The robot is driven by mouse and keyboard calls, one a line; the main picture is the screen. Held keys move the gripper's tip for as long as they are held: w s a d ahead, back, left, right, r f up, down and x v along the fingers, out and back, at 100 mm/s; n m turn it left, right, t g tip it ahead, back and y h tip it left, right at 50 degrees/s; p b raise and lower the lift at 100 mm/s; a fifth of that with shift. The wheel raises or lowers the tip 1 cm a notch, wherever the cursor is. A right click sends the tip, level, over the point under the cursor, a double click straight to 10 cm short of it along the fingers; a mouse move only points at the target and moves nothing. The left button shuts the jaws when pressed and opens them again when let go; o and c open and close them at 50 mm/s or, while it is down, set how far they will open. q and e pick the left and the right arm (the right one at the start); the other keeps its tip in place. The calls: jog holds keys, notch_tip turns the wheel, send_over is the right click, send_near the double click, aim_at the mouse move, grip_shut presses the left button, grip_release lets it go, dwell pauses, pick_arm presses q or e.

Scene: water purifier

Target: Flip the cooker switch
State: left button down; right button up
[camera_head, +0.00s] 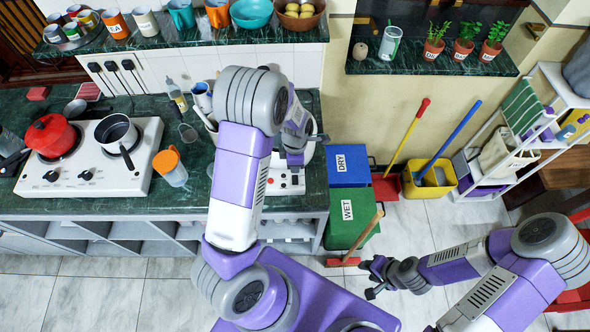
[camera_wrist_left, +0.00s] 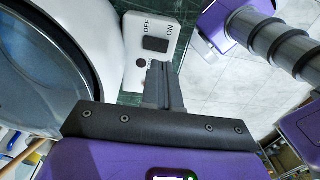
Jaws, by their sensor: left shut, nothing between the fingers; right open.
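The cooker's switch panel (camera_wrist_left: 136,72) is white and marked OFF and ON in the left wrist view. A dark rocker switch (camera_wrist_left: 155,44) sits beside the words, with a small round dark knob (camera_wrist_left: 141,62) below it. I cannot tell which way the rocker is tilted. My left gripper (camera_wrist_left: 161,72) is shut and empty, its tips just below the rocker in this picture; contact cannot be told. In the head view, my left gripper (camera_head: 295,160) hangs over the cooker's white base (camera_head: 288,184), and my arm hides much of the cooker. My right gripper (camera_head: 370,277) is open and empty above the floor.
A white stove (camera_head: 133,175) with a red pot (camera_head: 52,135) and an orange-lidded jug (camera_head: 170,167) stand left on the green counter. A blue DRY bin (camera_head: 348,165) and a green WET bin (camera_head: 346,212) stand right of the counter. Tiled floor beyond is partly clear.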

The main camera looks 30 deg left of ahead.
pick_arm(q)
notch_tip(320, 180, up, 7)
jog(key=shift+r+p, duration=0.15)
jog(key=shift+p, duration=0.15)
jog(key=shift+w, duration=0.1)
dwell(0.4)
jog(key=s+d+f+m+h+b, duration=0.1)
jog(key=s+d+f+m+b, duration=0.2)
jog(key=s+d+f+m, duration=0.2)
jog(key=s+d+f+m+h+b, duration=0.1)
jog(key=s+d+f+m+b, duration=0.3)
jog(key=f+m, duration=0.5)
jog(key=s+d+f+m+t+h+b, duration=0.1)
jog(key=s+d+f+m, duration=0.5)
jog(key=f, duration=0.8)
jog(key=shift+d+f+m+h+b, duration=0.35)
jog(key=shift+m+h+b, duration=0.15)
jog(key=shift+m+b, duration=0.55)
